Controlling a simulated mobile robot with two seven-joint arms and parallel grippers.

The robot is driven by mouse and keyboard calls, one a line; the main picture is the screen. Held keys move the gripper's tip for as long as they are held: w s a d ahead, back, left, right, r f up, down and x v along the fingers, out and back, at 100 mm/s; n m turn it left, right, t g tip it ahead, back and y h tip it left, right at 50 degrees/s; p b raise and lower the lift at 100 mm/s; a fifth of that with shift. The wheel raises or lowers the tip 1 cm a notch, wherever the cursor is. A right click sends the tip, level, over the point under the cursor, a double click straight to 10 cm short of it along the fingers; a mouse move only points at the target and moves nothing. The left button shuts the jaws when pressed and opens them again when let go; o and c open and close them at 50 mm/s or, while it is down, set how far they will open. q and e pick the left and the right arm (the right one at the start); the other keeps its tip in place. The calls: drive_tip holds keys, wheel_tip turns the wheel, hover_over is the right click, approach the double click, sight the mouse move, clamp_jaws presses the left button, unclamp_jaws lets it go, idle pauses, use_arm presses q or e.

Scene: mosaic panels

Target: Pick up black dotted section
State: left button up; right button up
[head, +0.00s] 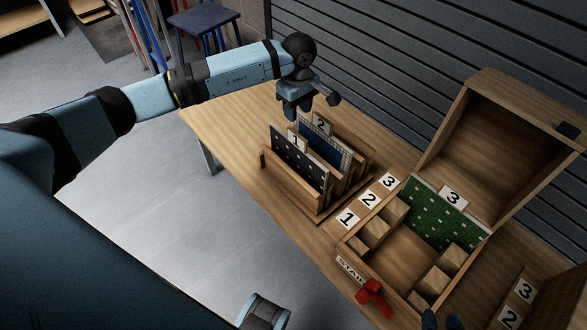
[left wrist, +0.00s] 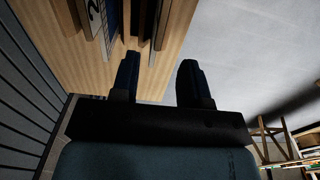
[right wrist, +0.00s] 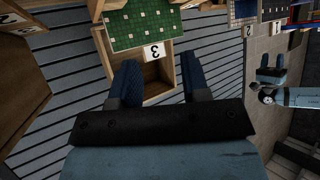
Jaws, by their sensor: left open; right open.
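The black dotted panel (head: 296,168) with label 1 stands upright in the front slot of a wooden rack (head: 315,204). A blue panel with a white grid (head: 328,146), label 2, stands behind it. My left gripper (head: 297,110) is open and empty, above and behind the rack's far left end; its open fingers also show in the left wrist view (left wrist: 160,78), with part of the rack at the top. My right gripper (right wrist: 160,78) is open and empty. Its fingertips just enter the head view at the bottom edge.
A green dotted panel (head: 435,215) with label 3 stands in an open wooden box (head: 400,258) holding several wooden blocks. A red object (head: 374,296) sits at its front edge. Table cards (head: 369,199) read 1, 2, 3. A slatted wall (head: 390,60) rises behind the table.

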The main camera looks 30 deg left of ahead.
sight(298, 141)
use_arm(q)
wheel_tip(298, 141, down, 12)
drive_tip(key=shift+d+f+b, duration=0.1)
drive_tip(key=shift+f+b, duration=0.1)
drive_tip(key=shift+b, duration=0.45)
drive_tip(key=shift+s, duration=0.1)
clamp_jaws()
drive_tip(key=shift+r, duration=0.1)
idle(1.0)
